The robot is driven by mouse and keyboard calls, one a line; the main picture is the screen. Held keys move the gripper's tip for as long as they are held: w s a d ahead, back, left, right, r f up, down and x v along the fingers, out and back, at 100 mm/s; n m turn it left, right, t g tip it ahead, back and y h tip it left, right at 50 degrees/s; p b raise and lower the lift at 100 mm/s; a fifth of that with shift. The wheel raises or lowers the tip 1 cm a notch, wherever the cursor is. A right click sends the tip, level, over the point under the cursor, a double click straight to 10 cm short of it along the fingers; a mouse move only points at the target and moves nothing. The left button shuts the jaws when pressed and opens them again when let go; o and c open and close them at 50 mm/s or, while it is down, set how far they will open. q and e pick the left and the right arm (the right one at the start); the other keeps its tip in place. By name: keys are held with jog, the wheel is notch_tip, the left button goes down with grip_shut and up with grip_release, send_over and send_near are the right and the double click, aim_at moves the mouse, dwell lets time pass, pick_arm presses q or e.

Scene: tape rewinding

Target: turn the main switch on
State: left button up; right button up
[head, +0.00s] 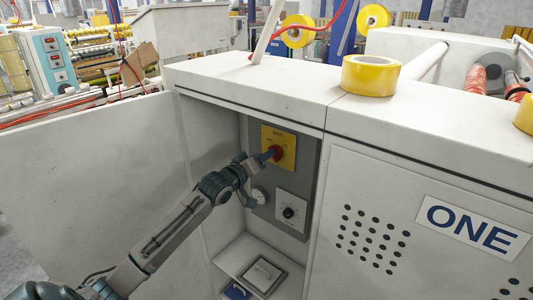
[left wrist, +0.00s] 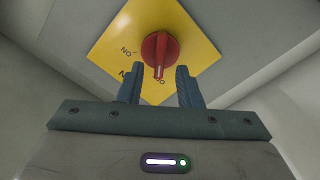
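The main switch is a red rotary knob (head: 276,152) on a yellow plate (head: 287,140), set on the grey panel inside the open cabinet. My right gripper is not in view.
Below the switch are a round gauge (head: 258,195) and a black dial on a white plate (head: 291,210). The cabinet door (head: 90,170) stands open at the left. A yellow tape roll (head: 370,75) sits on the cabinet top. Cabinet walls enclose the panel.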

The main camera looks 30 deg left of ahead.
pick_arm(q)
jog(key=shift+w, duration=0.8)
jog(key=shift+d, duration=0.1)
grip_shut()
jog(key=shift+m, duration=0.3)
jog(key=shift+s+d+m+b, duration=0.15)
jog(key=shift+m+b, duration=0.85)
jog(key=shift+m, duration=1.55)
jog(key=shift+w+d+m+b, duration=0.2)
jog(key=shift+m+b, duration=0.8)
jog(key=shift+m, duration=1.6)
jog(key=shift+s+d+m+b, duration=0.2)
jog(key=shift+m+b, duration=0.8)
jog(key=shift+m, duration=1.55)
